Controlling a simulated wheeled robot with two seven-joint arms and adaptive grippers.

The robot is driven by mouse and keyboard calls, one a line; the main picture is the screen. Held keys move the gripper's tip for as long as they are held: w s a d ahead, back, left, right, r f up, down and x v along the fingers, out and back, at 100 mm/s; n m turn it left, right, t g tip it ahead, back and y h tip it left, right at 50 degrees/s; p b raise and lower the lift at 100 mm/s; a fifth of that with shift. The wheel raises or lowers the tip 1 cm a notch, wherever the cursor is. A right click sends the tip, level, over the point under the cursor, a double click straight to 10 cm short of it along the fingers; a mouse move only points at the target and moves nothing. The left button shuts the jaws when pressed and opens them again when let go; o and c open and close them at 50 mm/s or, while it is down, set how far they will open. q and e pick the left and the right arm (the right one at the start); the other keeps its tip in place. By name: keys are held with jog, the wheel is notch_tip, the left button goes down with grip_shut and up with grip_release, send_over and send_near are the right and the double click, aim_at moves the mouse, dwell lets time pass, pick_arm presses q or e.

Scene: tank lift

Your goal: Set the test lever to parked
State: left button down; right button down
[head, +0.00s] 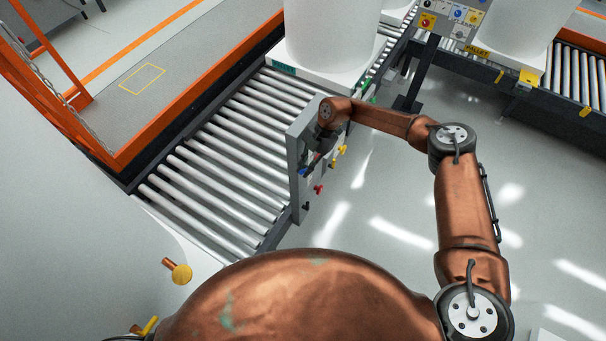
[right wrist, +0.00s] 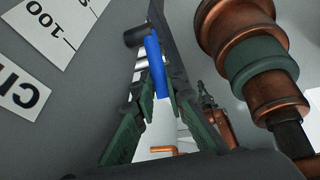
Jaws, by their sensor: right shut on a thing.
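The lever with a blue grip (right wrist: 154,66) is on a grey panel (head: 297,158) beside the roller conveyor. In the right wrist view the blue grip runs down from a dark round pivot (right wrist: 138,36) into my right gripper (right wrist: 158,108). The green-padded fingers stand on both sides of its lower part and are shut on it. In the head view my right gripper (head: 314,155) is at the panel face, partly hidden by my wrist, and only a bit of blue (head: 303,172) shows. The fingertip contact is hard to see. My left gripper is not in view.
A red knob (head: 319,189) and yellow knobs (head: 341,150) stick out from the panel close to my gripper. A copper fitting with a green band (right wrist: 262,62) is near in the wrist view. A white tank (head: 330,30) stands on the conveyor behind.

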jog(key=shift+w+d+r+g+y+b, duration=0.15)
jog(key=shift+w+g+y+b, duration=0.2)
jog(key=shift+b, duration=0.45)
jog(key=shift+w+d+g+y+b, duration=0.2)
jog(key=shift+g+y+b, duration=0.2)
jog(key=shift+b, duration=0.35)
jog(key=shift+w+d+r+g+b, duration=0.15)
jog(key=shift+r+g+b, duration=0.1)
jog(key=shift+g+b, duration=0.15)
jog(key=c, duration=1.9)
grip_release()
jog(key=shift+c, duration=0.2)
jog(key=v, duration=0.8)
jog(key=shift+d+f, duration=0.1)
jog(key=shift+c, duration=0.2)
